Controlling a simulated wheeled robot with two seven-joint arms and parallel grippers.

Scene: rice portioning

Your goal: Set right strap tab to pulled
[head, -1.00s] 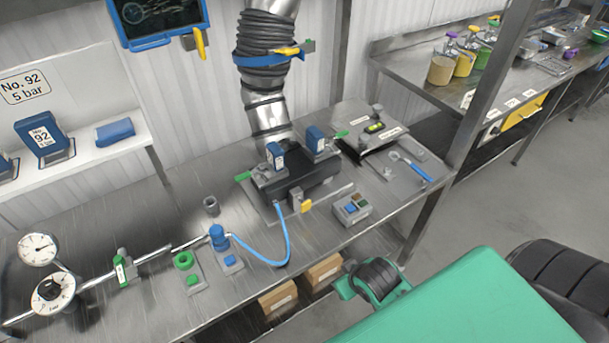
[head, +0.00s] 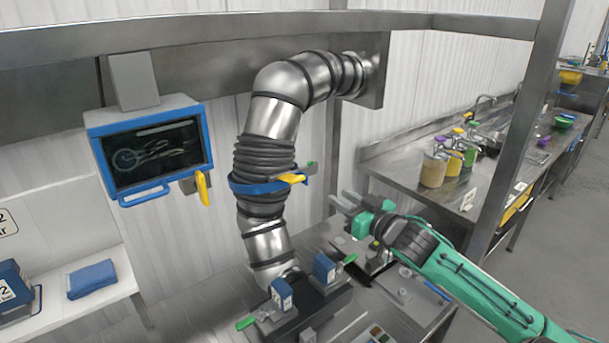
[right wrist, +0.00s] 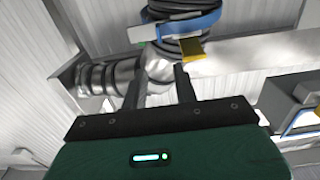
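A blue strap (head: 258,187) wraps the black corrugated sleeve (head: 264,160) of the duct. Its yellow tab (head: 292,179) sticks out at the right side, next to a small green-tipped grey block (head: 309,170). My right gripper (head: 343,201) is to the right of the tab and a little lower, apart from it. In the right wrist view, its two fingers (right wrist: 161,80) are spread with nothing between them. The blue strap (right wrist: 188,24) and yellow tab (right wrist: 192,49) show beyond the fingertips there. My left gripper is not in view.
A blue-framed screen (head: 150,150) with a yellow tag (head: 203,188) hangs left of the duct. Below are blue clamp blocks (head: 325,267) on the steel bench. Space between gripper and strap looks clear.

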